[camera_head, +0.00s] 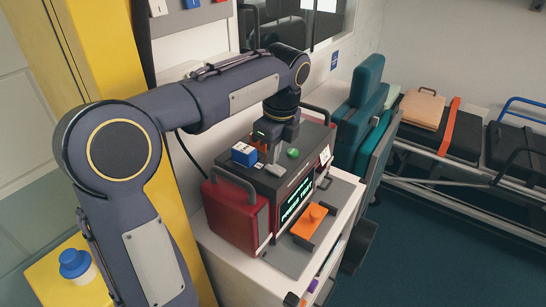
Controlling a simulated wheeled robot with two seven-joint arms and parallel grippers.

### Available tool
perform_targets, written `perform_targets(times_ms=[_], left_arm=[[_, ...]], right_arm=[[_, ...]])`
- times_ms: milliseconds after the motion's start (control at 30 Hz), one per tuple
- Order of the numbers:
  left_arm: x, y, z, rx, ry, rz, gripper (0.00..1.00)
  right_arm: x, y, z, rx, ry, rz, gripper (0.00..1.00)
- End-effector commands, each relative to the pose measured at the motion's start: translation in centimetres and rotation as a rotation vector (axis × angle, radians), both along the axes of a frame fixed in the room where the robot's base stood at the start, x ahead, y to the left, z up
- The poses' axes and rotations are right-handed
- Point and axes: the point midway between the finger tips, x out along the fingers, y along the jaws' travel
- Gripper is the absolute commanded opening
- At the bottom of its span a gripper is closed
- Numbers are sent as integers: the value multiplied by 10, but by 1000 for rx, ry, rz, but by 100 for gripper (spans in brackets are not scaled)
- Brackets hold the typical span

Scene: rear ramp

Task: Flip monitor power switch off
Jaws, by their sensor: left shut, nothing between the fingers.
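The monitor (264,183) is a dark box with red ends, handles and a lit screen (298,199) on its front. It stands on a white cabinet. On its top are a green round button (293,153) and a small grey piece (276,170). I cannot tell for sure which part is the power switch, or its position. My left gripper (272,151) points down over the monitor's top, shut and empty, between a blue and white block (244,154) and the green button. I cannot tell whether its tips touch anything. My right gripper is out of view.
An orange part (314,214) sits on a grey plate in front of the monitor, on the white cabinet (345,187). A teal seat (361,110) stands to the right, with a stretcher (437,136) beyond. A blue-capped bottle (75,264) is at lower left. The floor at right is clear.

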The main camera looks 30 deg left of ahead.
Motion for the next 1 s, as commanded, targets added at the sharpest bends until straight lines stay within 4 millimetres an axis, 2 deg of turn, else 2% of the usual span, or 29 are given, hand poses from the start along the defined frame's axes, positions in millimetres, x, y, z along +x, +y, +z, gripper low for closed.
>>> perform_targets(times_ms=[200,500,767,800,1000], left_arm=[[0,1,-12,-1,1,0,0],[0,2,-13,-1,0,0,0],[-1,11,-23,-101,19,5,0],[0,9,-28,-97,18,1,0],[0,10,-30,-94,21,2,0]], right_arm=[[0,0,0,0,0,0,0],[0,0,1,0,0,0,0],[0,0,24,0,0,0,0],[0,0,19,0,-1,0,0],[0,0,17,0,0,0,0]])
